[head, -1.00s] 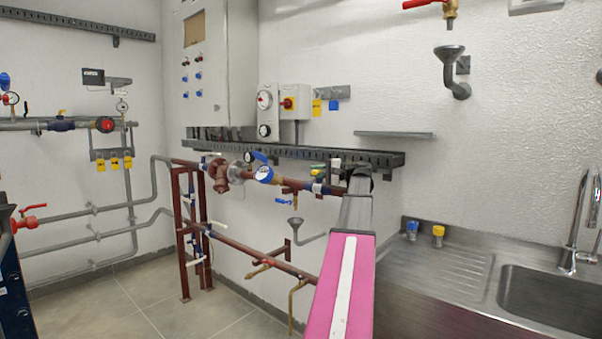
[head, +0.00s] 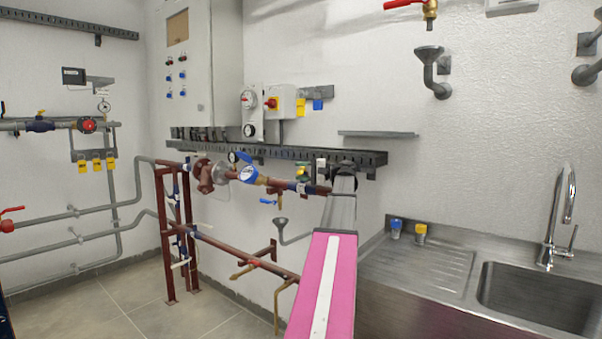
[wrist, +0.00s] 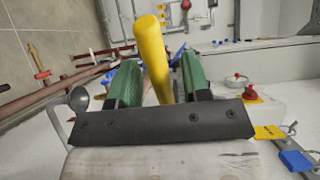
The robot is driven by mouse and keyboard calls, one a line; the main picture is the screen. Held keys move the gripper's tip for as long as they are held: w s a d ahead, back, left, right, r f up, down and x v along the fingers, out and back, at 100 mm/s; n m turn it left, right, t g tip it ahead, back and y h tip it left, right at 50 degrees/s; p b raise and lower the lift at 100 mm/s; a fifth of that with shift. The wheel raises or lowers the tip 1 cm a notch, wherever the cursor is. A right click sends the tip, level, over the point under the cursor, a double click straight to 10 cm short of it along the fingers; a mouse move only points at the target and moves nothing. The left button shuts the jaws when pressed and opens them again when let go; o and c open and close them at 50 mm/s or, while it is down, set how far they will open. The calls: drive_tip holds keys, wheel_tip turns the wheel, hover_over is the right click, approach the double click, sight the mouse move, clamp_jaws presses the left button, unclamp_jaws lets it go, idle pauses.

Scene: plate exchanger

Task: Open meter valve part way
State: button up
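A yellow valve handle (wrist: 153,45) rises between the two green fingers of my gripper (wrist: 159,62) in the wrist view. The left finger lies close along the handle, and a narrow gap shows at the right finger. The fingers stand apart; firm contact is not visible. In the head view my gripper (head: 303,172) is small, a green and yellow patch at the right end of the red-brown pipe (head: 275,183). My grey and pink arm reaches to it and hides part of the pipe.
A dark slotted rail (head: 280,152) runs just above the pipe. A blue-faced gauge (head: 247,174) is left of my gripper. A lower red-brown pipe (head: 235,248) runs below. The sink (head: 535,295) and its steel counter (head: 430,270) are at the right. Floor is clear at lower left.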

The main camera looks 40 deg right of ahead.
drive_tip(key=v, duration=0.7)
drive_tip(key=shift+s+d, duration=0.2)
idle(0.6)
